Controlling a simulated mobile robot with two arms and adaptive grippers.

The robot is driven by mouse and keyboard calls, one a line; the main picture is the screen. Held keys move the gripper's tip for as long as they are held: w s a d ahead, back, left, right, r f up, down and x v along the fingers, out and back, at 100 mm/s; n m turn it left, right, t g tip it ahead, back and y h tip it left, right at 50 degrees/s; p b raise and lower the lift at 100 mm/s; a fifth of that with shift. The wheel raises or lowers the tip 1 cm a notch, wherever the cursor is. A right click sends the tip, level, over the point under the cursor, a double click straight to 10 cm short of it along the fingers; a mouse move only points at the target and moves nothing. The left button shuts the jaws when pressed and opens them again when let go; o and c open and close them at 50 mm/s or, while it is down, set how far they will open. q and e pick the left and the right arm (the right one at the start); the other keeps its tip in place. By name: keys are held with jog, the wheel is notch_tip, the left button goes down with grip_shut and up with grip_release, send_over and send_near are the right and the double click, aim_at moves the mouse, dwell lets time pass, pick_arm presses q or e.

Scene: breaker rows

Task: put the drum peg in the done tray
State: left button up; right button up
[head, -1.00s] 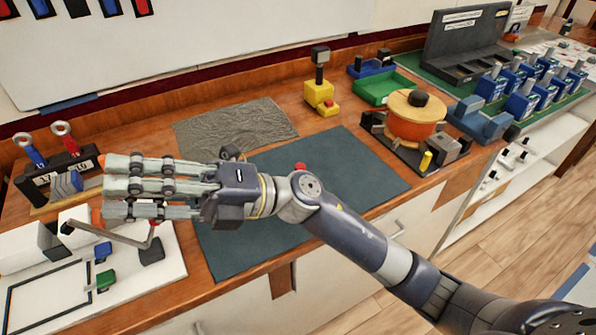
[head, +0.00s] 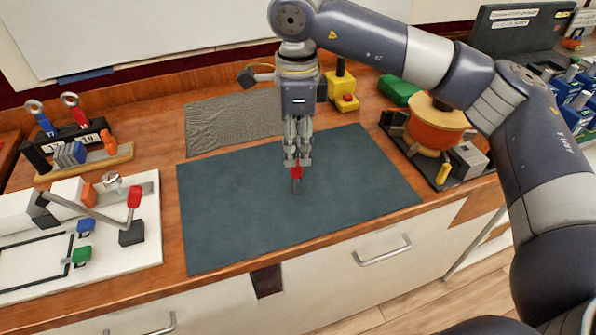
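A small red-topped peg with a dark grey lower part, which I take for the drum peg (head: 296,174), is upright on the dark mat (head: 235,215), near its middle. My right gripper (head: 297,163) points straight down over it, with its fingertips at the red top. The fingers look close together, but whether they are shut on the peg cannot be told. A green tray (head: 398,90) at the back right may be the done tray; its label is not visible and my arm partly blocks that area. My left gripper is not in view.
An orange drum (head: 436,128) on a dark base stands right of the mat, with a yellow block device (head: 342,92) behind. A white board with a red-knobbed lever (head: 134,196) and a rack of tagged tools (head: 70,145) are at left. The mat around the peg is clear.

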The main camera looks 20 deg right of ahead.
aim_at(297, 192)
notch_tip(297, 192, down, 11)
jog(key=shift+r+p, duration=0.15)
jog(key=shift+p, duration=0.55)
grip_shut()
